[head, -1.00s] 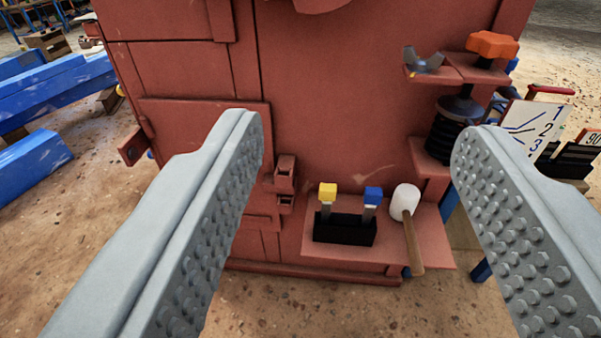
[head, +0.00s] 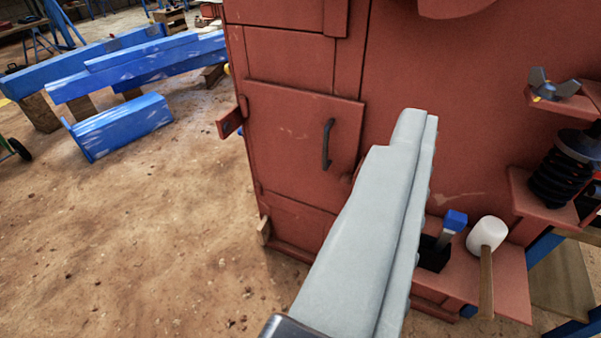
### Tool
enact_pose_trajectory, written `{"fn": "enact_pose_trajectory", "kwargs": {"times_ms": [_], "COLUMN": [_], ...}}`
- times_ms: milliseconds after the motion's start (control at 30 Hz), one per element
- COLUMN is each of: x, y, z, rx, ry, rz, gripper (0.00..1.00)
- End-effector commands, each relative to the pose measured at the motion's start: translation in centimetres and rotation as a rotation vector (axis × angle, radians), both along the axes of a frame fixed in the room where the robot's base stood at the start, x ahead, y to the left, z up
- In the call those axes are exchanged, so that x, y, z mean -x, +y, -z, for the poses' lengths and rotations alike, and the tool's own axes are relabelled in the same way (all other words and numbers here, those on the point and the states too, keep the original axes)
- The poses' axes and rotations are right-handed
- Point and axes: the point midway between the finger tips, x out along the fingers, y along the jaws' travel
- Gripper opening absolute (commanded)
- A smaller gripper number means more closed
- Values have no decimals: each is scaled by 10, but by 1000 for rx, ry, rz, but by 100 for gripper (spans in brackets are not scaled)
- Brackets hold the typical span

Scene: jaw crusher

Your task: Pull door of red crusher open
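The red crusher (head: 430,80) stands at the middle and right. Its door (head: 285,130) is a red panel on the left part of its front and looks shut. A dark curved handle (head: 328,143) is mounted upright near the door's right edge. One finger of my gripper (head: 410,130) shows, its tip to the right of the handle and apart from it in the picture. The other finger is out of the frame. The wide empty space beside the visible finger shows that the gripper is open and holds nothing.
A red bracket (head: 230,118) juts from the crusher's left edge. A shelf at lower right carries a white-headed mallet (head: 487,235) and a blue-topped tool (head: 452,222). A black spring (head: 560,170) stands farther right. Blue beams (head: 120,125) lie at the left; the dirt floor before them is clear.

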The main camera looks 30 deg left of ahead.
Motion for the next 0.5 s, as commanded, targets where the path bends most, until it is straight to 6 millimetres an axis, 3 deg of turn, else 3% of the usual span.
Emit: {"fn": "enact_pose_trajectory", "kwargs": {"times_ms": [33,100,133,267,500], "x": [0,-4,-7,-32,-95], "y": [0,1,2,8,29], "z": [0,2,3,12,42], "rx": [0,-1,-1,-6,-18], "ry": [0,1,2,4,-3], "rz": [0,-3,-5,-23,-67], "gripper": [44,31,29,29,29]}}
